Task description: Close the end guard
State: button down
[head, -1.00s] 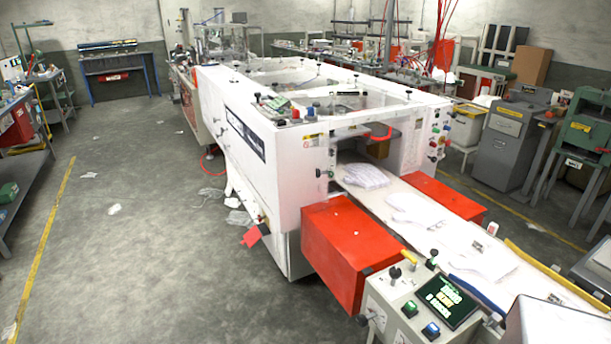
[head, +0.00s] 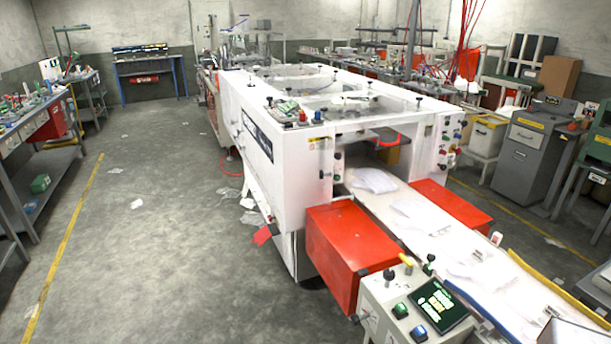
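The white wrapping machine (head: 285,165) stands in the middle of the head view, with its open infeed end facing the right front. A dark panel with a curved red handle (head: 388,140) is at the top of this opening; it looks like the end guard, swung up and inward. The opening below it is uncovered. White gloves (head: 374,181) lie on the pale conveyor (head: 405,190) leading into the opening. My gripper is not in view, so whether it is open or shut is hidden.
Red boxes (head: 350,252) and (head: 452,204) flank the conveyor. A control console (head: 420,300) with buttons and a lit screen stands at the front. Clear grey floor (head: 170,260) lies left of the machine, with scattered scraps. Benches (head: 35,145) line the left side; a grey cabinet (head: 530,155) stands right.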

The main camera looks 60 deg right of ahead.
aim_at(330, 145)
jog(key=z, duration=0.15)
jog(key=i, duration=0.95)
jog(key=u, duration=0.05)
